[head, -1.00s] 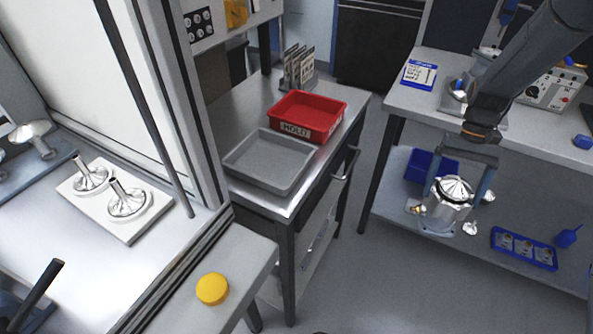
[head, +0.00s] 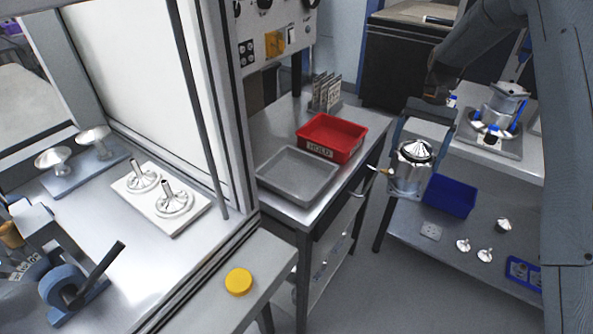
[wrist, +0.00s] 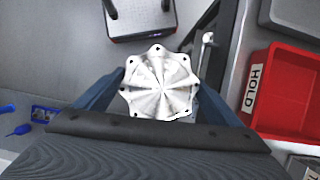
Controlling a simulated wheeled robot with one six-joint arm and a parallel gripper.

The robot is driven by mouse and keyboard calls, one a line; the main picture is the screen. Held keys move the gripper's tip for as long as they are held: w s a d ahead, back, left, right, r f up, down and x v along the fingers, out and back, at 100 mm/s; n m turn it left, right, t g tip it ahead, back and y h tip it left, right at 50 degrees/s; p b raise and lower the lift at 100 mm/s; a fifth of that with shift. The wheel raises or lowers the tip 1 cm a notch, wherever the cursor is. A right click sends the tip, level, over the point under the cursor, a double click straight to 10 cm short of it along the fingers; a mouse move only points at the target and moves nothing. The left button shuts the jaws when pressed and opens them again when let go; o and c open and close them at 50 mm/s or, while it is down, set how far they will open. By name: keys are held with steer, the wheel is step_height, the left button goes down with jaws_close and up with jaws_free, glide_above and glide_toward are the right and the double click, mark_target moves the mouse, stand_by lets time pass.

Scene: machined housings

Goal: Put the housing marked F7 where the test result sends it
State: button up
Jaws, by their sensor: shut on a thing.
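My gripper (head: 424,122) is shut on a shiny metal housing (head: 408,178) and holds it in the air, upright, between the steel cart and the right-hand bench. In the wrist view the housing (wrist: 160,85) shows its flanged, lobed top between my fingers; no F7 mark can be read. A red tray (head: 333,137) labelled HOLD stands on the cart, left of and behind the held housing; it also shows at the right of the wrist view (wrist: 287,88). A plain grey tray (head: 297,176) sits on the cart in front of the red one. Both trays look empty.
The steel cart (head: 270,133) has a rack of cards (head: 326,92) at its back. Another housing (head: 505,100) stands in a fixture on the right bench. A blue bin (head: 449,197) and small metal parts lie on its lower shelf. A yellow button (head: 238,281) is in front.

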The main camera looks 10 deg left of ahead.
steer(key=w+a+r+m+t+y+p, duration=0.1)
steer(key=w+a+r+m+p, duration=0.1)
steer(key=a+r+m, duration=0.5)
steer(key=w+a+r+m+t+y+p, duration=0.15)
steer(key=a+r, duration=0.35)
steer(key=r, duration=0.6)
steer(key=s+a+m+t+b, duration=0.45)
steer(key=s+a+m, duration=0.75)
steer(key=s+a, duration=0.65)
steer(key=d+p+x, duration=0.1)
steer(key=x, duration=0.8)
steer(key=shift+s+f, duration=0.15)
steer(key=shift+f, duration=0.35)
steer(key=o, duration=1.9)
steer(key=shift+f, duration=0.1)
steer(key=b+v, duration=0.1)
steer(key=v, duration=1.1)
steer(key=shift+b, duration=0.3)
